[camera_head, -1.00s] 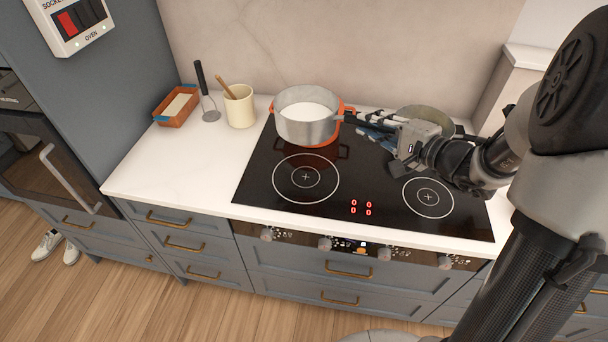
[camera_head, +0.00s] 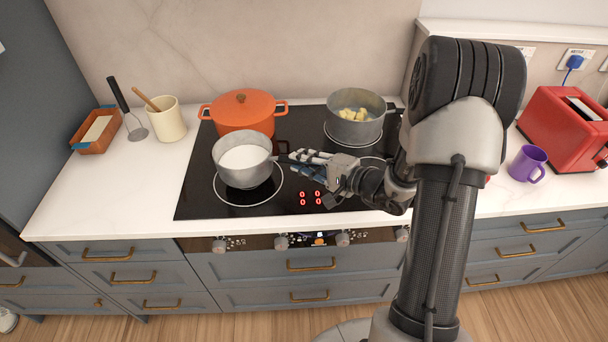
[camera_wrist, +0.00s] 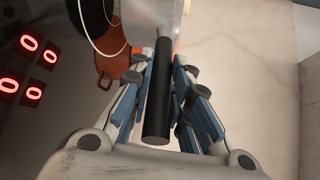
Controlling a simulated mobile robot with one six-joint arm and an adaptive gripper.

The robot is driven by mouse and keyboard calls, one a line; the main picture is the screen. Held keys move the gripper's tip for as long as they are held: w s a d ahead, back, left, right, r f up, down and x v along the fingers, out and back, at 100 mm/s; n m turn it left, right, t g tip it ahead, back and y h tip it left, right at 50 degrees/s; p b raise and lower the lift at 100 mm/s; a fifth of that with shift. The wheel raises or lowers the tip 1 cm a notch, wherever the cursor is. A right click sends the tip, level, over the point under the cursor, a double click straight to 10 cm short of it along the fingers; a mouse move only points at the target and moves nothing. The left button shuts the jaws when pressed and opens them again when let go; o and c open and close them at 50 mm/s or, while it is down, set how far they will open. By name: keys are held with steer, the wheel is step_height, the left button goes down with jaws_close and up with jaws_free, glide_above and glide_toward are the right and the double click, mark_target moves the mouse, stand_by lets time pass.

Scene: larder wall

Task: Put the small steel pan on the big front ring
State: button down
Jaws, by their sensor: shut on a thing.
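The small steel pan (camera_head: 243,165) holds white liquid and looks level. It is at the front left of the hob, over the big front ring (camera_head: 218,195), whose near edge shows around it. I cannot tell whether its base touches the glass. My gripper (camera_head: 300,163) is shut on the pan's black handle, to the right of the pan. In the wrist view the handle (camera_wrist: 160,92) lies between the fingers, with the steel pan wall (camera_wrist: 150,15) at the top edge.
An orange lidded pot (camera_head: 243,112) stands close behind the pan. A grey pot with yellow pieces (camera_head: 355,128) is at the back right. A cream utensil jar (camera_head: 168,122) stands left of the hob; a purple mug (camera_head: 528,164) and red toaster (camera_head: 565,125) are at the right.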

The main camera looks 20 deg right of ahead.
steer(key=shift+f+b, duration=0.6)
steer(key=shift+f, duration=1.5)
steer(key=c, duration=1.5)
jaws_free()
steer(key=shift+f, duration=0.1)
